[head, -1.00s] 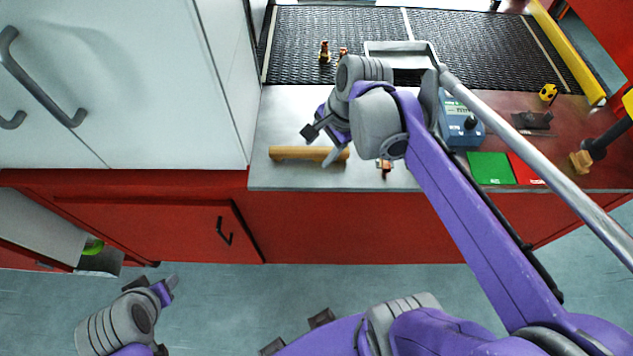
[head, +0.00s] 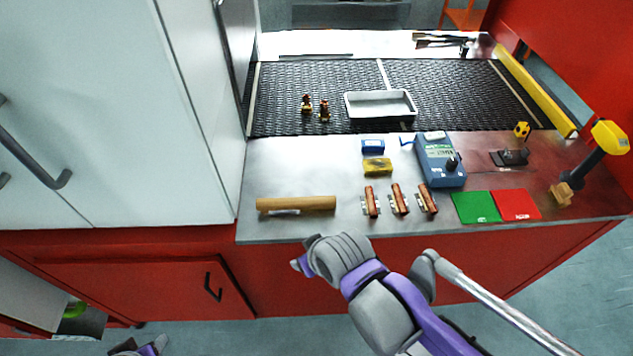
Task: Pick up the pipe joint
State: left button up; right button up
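Two small copper-and-brass fittings, which look like pipe joints, stand close together on the dark mesh belt: a left one (head: 307,103) and a right one (head: 324,110). Three copper tube pieces (head: 399,199) in metal holders sit in a row on the counter's front part. I cannot tell for sure which of these is meant. My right gripper (head: 298,265) is in front of the counter edge, apart from all of them. Its fingers are mostly hidden by the wrist. My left gripper (head: 150,347) barely shows at the bottom left edge.
A grey tray (head: 381,104) lies on the mesh belt (head: 450,90). The steel counter (head: 300,165) holds a brown roll (head: 296,204), a blue box (head: 373,146), a yellow block (head: 377,166), a blue meter (head: 438,160) and green (head: 475,207) and red (head: 516,205) pads. A white cabinet (head: 120,110) borders the left.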

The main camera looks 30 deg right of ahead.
aim_at(324, 116)
jog(key=z, duration=1.25)
